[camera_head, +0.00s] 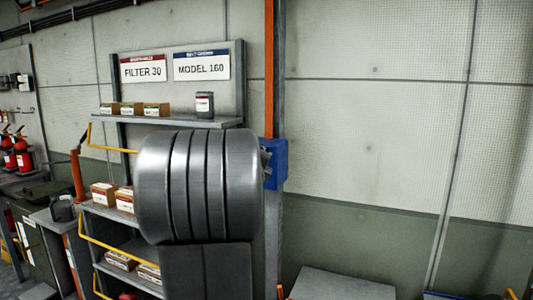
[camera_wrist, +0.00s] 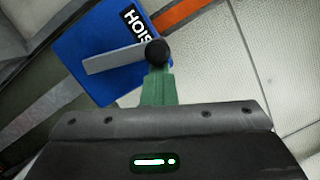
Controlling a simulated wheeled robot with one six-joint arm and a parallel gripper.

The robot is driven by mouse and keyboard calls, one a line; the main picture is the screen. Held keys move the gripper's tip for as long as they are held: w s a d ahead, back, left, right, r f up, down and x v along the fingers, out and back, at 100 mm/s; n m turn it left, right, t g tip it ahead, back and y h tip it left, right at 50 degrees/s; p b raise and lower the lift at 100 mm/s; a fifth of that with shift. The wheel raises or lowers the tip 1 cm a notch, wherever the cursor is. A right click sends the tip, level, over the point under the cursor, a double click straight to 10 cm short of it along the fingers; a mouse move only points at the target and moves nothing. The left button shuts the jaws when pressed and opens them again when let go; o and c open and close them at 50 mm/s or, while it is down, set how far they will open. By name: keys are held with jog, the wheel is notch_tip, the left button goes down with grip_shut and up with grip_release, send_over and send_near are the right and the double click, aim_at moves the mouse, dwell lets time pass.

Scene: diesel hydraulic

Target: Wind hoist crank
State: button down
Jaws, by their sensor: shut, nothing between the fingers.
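The blue hoist box (camera_wrist: 100,85), with a white-on-black label beginning "HOIS", fills the upper left of the wrist view. It also shows in the head view (camera_head: 279,165), on a grey post, partly hidden by my arm. A flat grey crank arm (camera_wrist: 112,59) crosses the box's face and ends in a round black knob (camera_wrist: 157,52). My gripper (camera_wrist: 157,74) shows as green fingers, shut and empty. Its tips appear right at the knob's lower edge; I cannot tell whether they touch it.
An orange vertical strip (camera_head: 270,70) runs up above the hoist box. Shelves (camera_head: 165,122) with small boxes stand to the left, with yellow rails. A grey flat-topped block (camera_head: 340,285) is low at right. The wall to the right is bare.

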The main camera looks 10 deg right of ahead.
jog(key=shift+w+a+r+n+p, duration=0.3)
jog(key=shift+a+n+p, duration=0.2)
jog(key=shift+p, duration=0.1)
jog(key=shift+w+a+r+n+p, duration=0.3)
jog(key=shift+a+n+p, duration=0.15)
jog(key=shift+p, duration=0.1)
jog(key=shift+w+a, duration=0.1)
jog(key=shift+f, duration=0.1)
jog(key=shift+s+d+f+b, duration=0.3)
jog(key=shift+d+f+b, duration=0.1)
jog(key=shift+b, duration=0.2)
jog(key=s+b, duration=0.2)
jog(key=s, duration=0.9)
jog(key=shift+a+f, duration=0.4)
jog(key=shift+a, duration=0.05)
